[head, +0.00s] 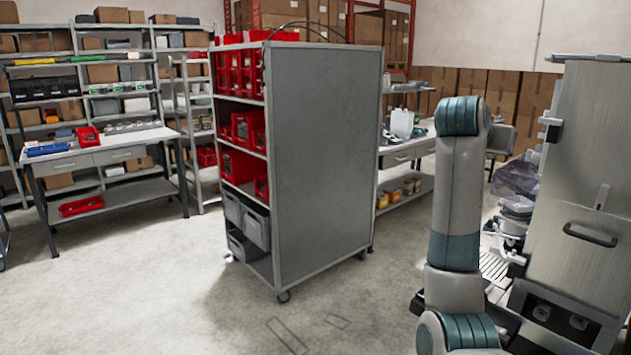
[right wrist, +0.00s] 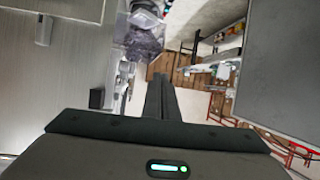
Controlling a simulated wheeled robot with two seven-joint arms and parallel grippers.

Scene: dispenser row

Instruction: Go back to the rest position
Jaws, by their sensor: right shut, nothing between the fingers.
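My right gripper (right wrist: 160,82) shows in the right wrist view. Its two dark fingers are together and nothing is between them. In the head view my right arm rises upright at the right, between the grey shelf cart and the dispenser cabinet; its gripper cannot be made out there. My left gripper and left arm are not in view.
A grey wheeled cart (head: 325,150) with red bins stands in the middle. A metal cabinet (head: 585,190) stands close on the right of my arm. A workbench (head: 105,150) and shelving are at the left. The floor (head: 130,270) at front left is clear.

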